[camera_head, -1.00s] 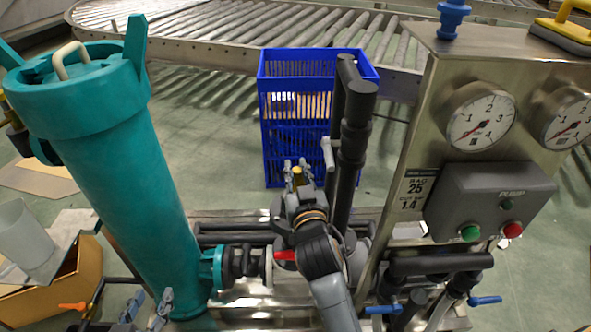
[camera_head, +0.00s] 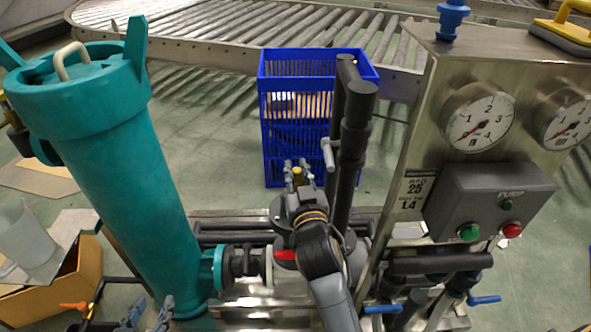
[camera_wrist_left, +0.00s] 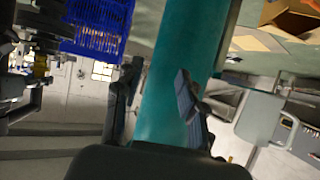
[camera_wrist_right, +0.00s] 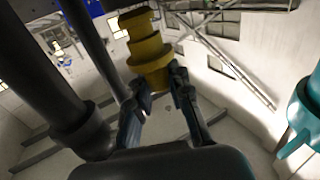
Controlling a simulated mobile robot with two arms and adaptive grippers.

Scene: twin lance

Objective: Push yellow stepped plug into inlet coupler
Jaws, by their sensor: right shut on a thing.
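The yellow stepped plug (camera_wrist_right: 148,50) is held in my right gripper (camera_wrist_right: 160,88), whose fingers are shut on its lower end; its narrower steps point away from the fingers. In the head view, the plug (camera_head: 297,174) is a small yellow spot at the tips of my right gripper (camera_head: 297,170), in front of the blue crate. My left gripper (camera_head: 150,316) is at the bottom left, by the foot of the teal housing. In the left wrist view, my left gripper (camera_wrist_left: 160,95) has its fingers apart, with nothing between them. I cannot tell which part is the inlet coupler.
The teal housing (camera_head: 125,160) stands at left. Black upright pipes (camera_head: 352,140) rise just right of my right gripper. The blue crate (camera_head: 290,115) stands behind. A steel panel with gauges (camera_head: 480,118) is at right. Open floor (camera_head: 215,160) lies between housing and crate.

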